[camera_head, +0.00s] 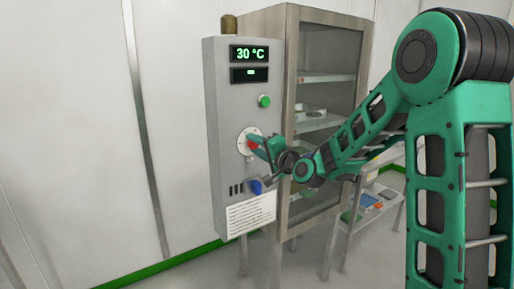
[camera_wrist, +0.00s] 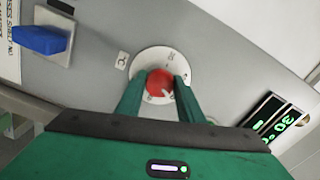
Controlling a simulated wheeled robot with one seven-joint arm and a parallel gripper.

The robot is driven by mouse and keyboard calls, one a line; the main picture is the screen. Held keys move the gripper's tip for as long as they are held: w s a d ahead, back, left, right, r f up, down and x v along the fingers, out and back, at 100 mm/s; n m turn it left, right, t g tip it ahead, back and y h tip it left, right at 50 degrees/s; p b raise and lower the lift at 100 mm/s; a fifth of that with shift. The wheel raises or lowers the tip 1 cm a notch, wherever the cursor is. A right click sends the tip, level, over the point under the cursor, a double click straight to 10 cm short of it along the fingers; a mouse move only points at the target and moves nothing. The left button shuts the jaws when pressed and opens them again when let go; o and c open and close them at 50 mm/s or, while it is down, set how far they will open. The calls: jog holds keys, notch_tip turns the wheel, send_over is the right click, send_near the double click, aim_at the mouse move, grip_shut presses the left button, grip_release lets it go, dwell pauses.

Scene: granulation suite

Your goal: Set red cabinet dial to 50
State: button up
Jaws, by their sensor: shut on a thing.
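The red dial (camera_head: 252,143) sits on a round white plate on the front of a grey control panel (camera_head: 224,110). In the wrist view the red dial (camera_wrist: 160,83) is between my two green fingers, with part of its white scale plate (camera_wrist: 160,56) showing around it. My gripper (camera_wrist: 158,95) is shut on the dial; it also shows at the panel in the head view (camera_head: 256,143). The upper display (camera_head: 250,54) reads 30 °C in green. The small scale marks are too blurred to read.
A green button (camera_head: 264,101) is above the dial. A blue switch (camera_head: 256,187) and a printed label (camera_head: 249,213) are below it; the blue switch also shows in the wrist view (camera_wrist: 40,40). A glass-fronted cabinet (camera_head: 328,60) with shelves stands right of the panel, with a low table (camera_head: 368,212) beside it.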

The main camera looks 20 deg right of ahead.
jog(key=shift+d+m, duration=0.4)
jog(key=shift+d, duration=0.05)
jog(key=o, duration=1.1)
jog(key=shift+c, duration=0.2)
jog(key=shift+a, duration=0.25)
jog(key=v, duration=1)
jog(key=shift+s+d, duration=0.15)
jog(key=shift+s, duration=0.15)
